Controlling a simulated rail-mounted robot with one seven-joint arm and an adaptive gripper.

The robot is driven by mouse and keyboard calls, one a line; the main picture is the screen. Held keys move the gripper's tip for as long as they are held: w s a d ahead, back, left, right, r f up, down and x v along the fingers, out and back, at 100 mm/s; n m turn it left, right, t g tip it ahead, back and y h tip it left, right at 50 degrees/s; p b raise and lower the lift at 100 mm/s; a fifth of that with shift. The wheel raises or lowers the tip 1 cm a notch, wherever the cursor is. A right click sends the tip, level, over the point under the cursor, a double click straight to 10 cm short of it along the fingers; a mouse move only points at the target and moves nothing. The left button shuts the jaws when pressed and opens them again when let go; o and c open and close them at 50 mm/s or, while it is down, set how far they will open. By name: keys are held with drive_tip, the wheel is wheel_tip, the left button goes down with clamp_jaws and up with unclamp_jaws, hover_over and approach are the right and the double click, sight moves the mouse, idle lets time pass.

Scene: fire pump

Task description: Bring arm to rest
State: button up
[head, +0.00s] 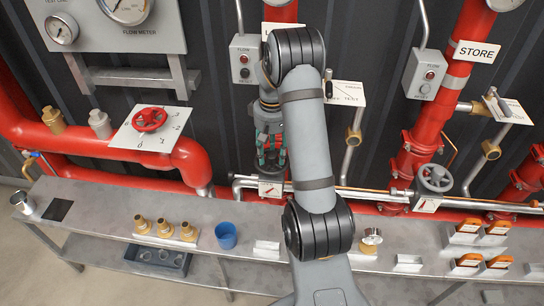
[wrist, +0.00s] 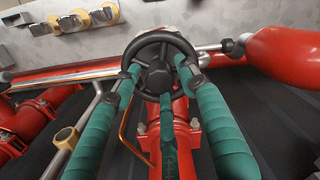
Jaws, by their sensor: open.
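My arm rises through the middle of the head view and bends down at its elbow. My gripper (head: 270,158), with teal fingers, hangs in front of the dark wall, above the bench. In the wrist view my gripper (wrist: 158,75) has its fingers spread. A dark handwheel (wrist: 160,42) on a red valve body (wrist: 183,140) shows between and beyond the fingertips. Two fingers overlap its left and right sides in the picture; I cannot tell whether they touch it. Nothing is seen held. In the head view my arm and gripper hide whatever is behind them.
A grey handwheel (head: 435,178) sits on red piping at right. A red knob (head: 149,119) is on a dial plate at left. The metal bench (head: 100,208) carries brass fittings (head: 165,229), a blue cup (head: 226,235), a gauge (head: 372,237) and orange-handled parts (head: 468,226).

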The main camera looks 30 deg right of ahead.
drive_tip(key=c, duration=0.4)
clamp_jaws()
drive_tip(key=n, duration=0.1)
drive_tip(key=n+p, duration=0.1)
drive_tip(key=n, duration=0.1)
drive_tip(key=shift+r+n+p, duration=0.2)
drive_tip(key=shift+n+p, duration=0.1)
drive_tip(key=n+p, duration=0.1)
drive_tip(key=n, duration=0.3)
drive_tip(key=shift+f, duration=0.15)
